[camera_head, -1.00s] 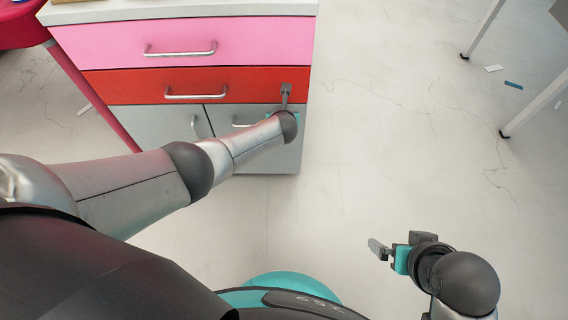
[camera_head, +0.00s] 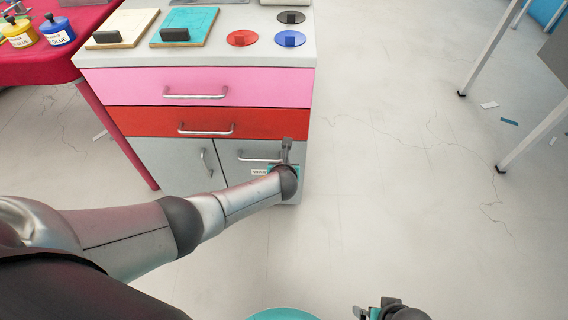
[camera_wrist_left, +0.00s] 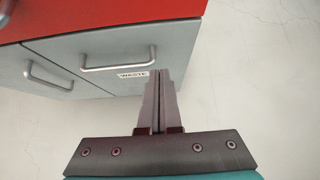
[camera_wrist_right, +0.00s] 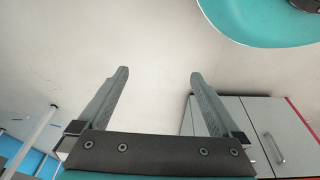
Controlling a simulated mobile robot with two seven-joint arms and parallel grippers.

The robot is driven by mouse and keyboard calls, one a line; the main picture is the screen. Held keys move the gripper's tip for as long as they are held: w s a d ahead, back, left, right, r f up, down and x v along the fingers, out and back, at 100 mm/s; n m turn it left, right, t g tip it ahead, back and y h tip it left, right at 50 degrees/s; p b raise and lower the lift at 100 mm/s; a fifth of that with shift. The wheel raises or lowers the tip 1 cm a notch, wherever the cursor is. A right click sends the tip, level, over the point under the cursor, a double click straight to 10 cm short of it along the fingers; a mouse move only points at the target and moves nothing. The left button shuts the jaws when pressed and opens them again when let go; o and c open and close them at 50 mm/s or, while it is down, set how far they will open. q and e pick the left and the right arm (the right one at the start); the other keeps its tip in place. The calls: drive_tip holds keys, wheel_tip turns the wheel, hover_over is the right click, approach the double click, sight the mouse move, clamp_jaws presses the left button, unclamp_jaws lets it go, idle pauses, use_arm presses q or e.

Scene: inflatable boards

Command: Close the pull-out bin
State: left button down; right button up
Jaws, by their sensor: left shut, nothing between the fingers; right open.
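The pull-out bin has a grey front (camera_head: 233,150) with a bar handle, at the lower right of the cabinet. Its white label reads WASTE in the left wrist view (camera_wrist_left: 133,75). The front looks about level with the grey door (camera_head: 165,160) on its left. My left gripper (camera_head: 287,146) is shut and empty at the right part of the bin front, right of the handle. In the left wrist view its fingertips (camera_wrist_left: 158,76) are beside the label; I cannot tell if they touch. My right gripper (camera_wrist_right: 158,75) is open and empty, at the bottom edge of the head view.
A red drawer (camera_head: 260,123) and a pink drawer (camera_head: 270,88) sit above the bin. Boards and discs lie on the white cabinet top (camera_head: 210,55). A red table (camera_head: 85,35) with glue pots stands at the left.

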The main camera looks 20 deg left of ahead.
use_arm(q)
drive_tip(key=shift+p+v, duration=2.15)
drive_tip(key=shift+v, duration=0.7)
use_arm(e)
drive_tip(key=s+d+f, duration=0.4)
drive_tip(key=s+f, duration=0.1)
drive_tip(key=f, duration=0.2)
drive_tip(key=shift+f, duration=0.35)
drive_tip(key=shift+s, duration=0.1)
drive_tip(key=shift+a, duration=0.1)
